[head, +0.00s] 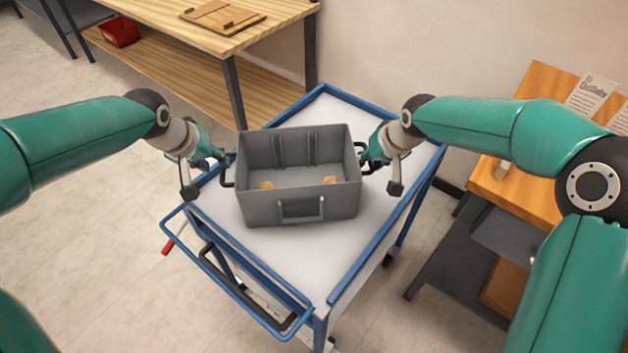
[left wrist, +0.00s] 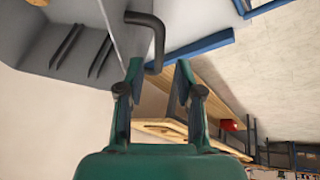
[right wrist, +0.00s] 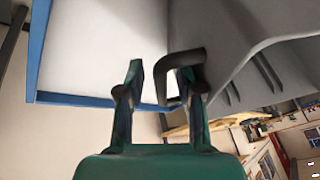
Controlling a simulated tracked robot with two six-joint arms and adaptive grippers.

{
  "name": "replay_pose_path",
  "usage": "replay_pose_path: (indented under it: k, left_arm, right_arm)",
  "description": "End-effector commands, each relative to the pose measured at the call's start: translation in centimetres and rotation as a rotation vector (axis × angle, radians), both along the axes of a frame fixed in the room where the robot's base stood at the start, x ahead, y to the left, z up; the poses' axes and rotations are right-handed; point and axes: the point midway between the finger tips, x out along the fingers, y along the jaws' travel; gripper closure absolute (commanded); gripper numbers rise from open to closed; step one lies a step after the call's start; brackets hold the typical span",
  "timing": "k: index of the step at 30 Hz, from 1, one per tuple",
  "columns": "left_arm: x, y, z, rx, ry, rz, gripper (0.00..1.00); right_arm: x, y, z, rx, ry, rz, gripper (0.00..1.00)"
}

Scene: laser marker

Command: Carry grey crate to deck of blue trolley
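The grey crate (head: 262,207) stands upright on the white deck of the blue trolley (head: 298,250), turned slightly relative to the deck edges. Small tan pieces lie inside it. My left gripper (head: 222,166) is at the crate's left side; in the left wrist view its fingers are apart, with the black left handle (left wrist: 152,30) just beyond and between their tips. My right gripper (head: 368,160) is at the crate's right side; in the right wrist view its fingers are apart, with the black right handle (right wrist: 186,58) by the tips. The crate's underside is hidden.
The trolley's push handle (head: 240,285) is at the near left. A wooden workbench (head: 235,40) with a board on top and a red bin (head: 120,32) below stands behind. An orange-topped bench (head: 530,205) stands to the right. Floor is clear at left.

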Motion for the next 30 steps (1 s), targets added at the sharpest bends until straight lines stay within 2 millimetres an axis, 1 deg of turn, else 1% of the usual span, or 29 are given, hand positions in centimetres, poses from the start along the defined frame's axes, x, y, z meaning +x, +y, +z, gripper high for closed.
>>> replay_pose_path:
  k: [1,4,8,11,14,24,27,30]
  left_arm:
    - [-0.3,0.1,0.7,0.0,-0.002,0.0,0.64]
    - [-0.6,0.3,1.6,0.0,-0.001,0.0,0.64]
    - [-0.9,0.4,2.2,0.0,0.0,-0.001,0.64]
    - [-1.0,0.4,2.2,0.0,0.001,-0.001,0.64]
    - [-1.0,0.4,2.2,0.0,0.001,-0.001,0.64]
    - [-1.0,0.4,2.2,0.0,0.001,-0.001,0.64]
    - [-1.0,0.4,2.2,0.0,0.001,-0.001,0.64]
    - [-1.0,0.4,2.2,0.0,0.001,0.0,0.64]
  right_arm:
    - [0.0,0.0,0.0,0.0,0.0,0.0,0.64]
    - [0.0,0.0,0.0,0.0,0.0,0.0,0.64]
    - [-0.1,-0.1,0.3,0.0,-0.001,0.0,0.64]
    - [-0.3,-0.2,1.1,0.0,-0.004,-0.001,0.64]
    - [-0.9,-0.5,2.4,0.0,-0.005,-0.001,0.64]
    - [-3.4,-1.9,8.4,0.001,-0.004,-0.002,0.64]
    - [-3.9,-2.1,9.6,0.001,-0.003,-0.001,0.64]
    - [-4.3,-2.3,10.4,0.0,-0.002,-0.001,0.64]
